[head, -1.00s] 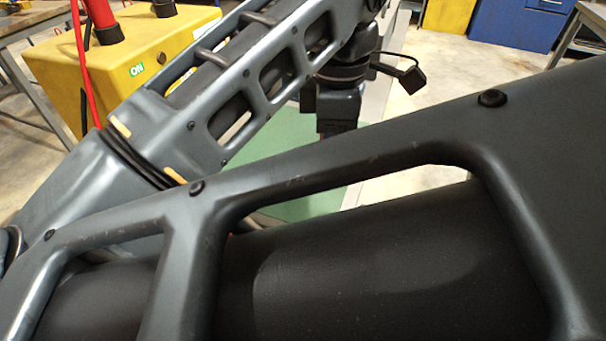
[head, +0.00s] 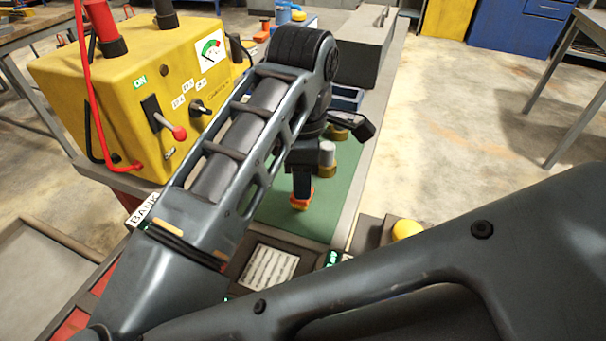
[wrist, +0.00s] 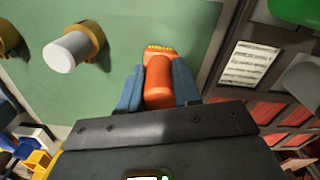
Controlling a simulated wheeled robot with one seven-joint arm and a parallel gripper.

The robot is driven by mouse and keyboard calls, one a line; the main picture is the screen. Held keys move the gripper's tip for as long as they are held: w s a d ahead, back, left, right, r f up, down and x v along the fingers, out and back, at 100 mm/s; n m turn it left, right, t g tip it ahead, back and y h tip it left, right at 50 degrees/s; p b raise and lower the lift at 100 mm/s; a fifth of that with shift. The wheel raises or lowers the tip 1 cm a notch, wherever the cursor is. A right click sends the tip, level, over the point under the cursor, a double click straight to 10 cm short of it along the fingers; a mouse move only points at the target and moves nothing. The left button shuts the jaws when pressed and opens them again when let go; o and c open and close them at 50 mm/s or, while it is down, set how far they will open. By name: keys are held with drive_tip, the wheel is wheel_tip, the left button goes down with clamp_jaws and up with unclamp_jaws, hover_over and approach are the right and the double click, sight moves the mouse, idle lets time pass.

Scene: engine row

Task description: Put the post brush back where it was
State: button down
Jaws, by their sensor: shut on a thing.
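The post brush is an orange-red handle with a yellow bristle end, seen in the wrist view (wrist: 158,80). My gripper (wrist: 157,72) is shut on it, with a blue-grey finger on either side of the handle. In the head view my gripper (head: 301,190) points down over the green mat (head: 268,213), and the brush (head: 300,203) shows at its tips. I cannot tell whether the bristles touch the mat. No empty place for the brush is clearly visible.
A white-topped brass-coloured cylinder (wrist: 68,50) stands beside my gripper. A yellow charger (head: 125,85) with a gauge stands left of my arm. A blue tray (head: 346,98) and a grey box (head: 365,50) lie behind. A card (head: 268,268) and yellow button (head: 406,229) are nearer.

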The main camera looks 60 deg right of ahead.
drive_tip(key=shift+f, duration=0.15)
drive_tip(key=c, duration=0.8)
unclamp_jaws()
drive_tip(key=shift+r, duration=0.3)
wheel_tip(320, 180, up, 12)
drive_tip(key=shift+f+b, duration=0.1)
drive_tip(key=shift+b, duration=0.25)
